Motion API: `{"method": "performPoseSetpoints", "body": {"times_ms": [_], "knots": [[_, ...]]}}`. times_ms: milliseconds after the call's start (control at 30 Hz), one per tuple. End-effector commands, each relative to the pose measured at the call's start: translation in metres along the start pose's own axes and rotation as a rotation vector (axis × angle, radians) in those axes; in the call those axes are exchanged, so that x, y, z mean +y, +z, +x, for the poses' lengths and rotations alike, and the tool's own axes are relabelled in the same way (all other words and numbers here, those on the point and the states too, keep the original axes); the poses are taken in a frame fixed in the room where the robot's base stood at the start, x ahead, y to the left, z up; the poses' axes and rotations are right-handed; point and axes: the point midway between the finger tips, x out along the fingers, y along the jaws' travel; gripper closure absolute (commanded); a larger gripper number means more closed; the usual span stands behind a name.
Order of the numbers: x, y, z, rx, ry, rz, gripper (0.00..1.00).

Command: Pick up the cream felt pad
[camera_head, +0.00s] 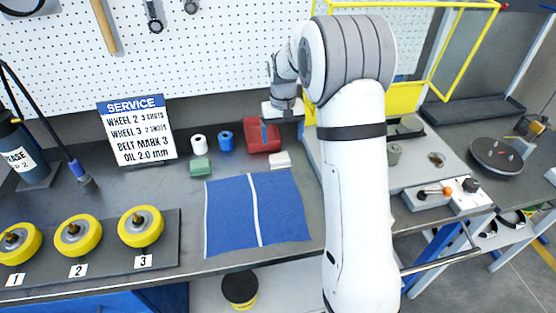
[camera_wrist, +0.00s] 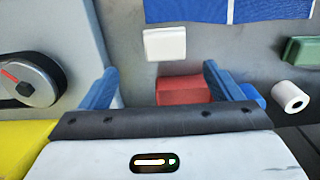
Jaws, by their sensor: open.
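The cream felt pad (camera_head: 280,160) lies flat on the bench, just above the top right part of the blue cloth. In the wrist view the pad (camera_wrist: 165,44) is a pale block beyond my fingertips, roughly centred between them. My gripper (camera_head: 265,132) is open and empty, over the red block behind the pad. In the wrist view my gripper (camera_wrist: 162,78) shows two blue fingers spread apart, with a clear gap from the pad.
The red block (camera_head: 262,136) shows between my fingers. A green pad (camera_head: 200,167), white roll (camera_head: 199,144) and blue roll (camera_head: 225,141) stand to the left. The blue cloth (camera_head: 232,212) lies in front. A grey machine plate (camera_head: 408,165) is to the right.

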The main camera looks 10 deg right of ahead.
Motion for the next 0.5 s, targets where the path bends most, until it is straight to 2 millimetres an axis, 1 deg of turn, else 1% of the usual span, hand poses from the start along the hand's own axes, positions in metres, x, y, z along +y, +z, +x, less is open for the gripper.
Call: {"method": "performPoseSetpoints", "body": {"times_ms": [133,367,500], "knots": [[0.0,-0.005,0.015,-0.009,0.0,0.001,0.15],[-0.002,-0.003,0.04,-0.011,0.0,0.0,0.15],[-0.007,0.0,0.059,-0.012,0.0,0.0,0.15]]}}
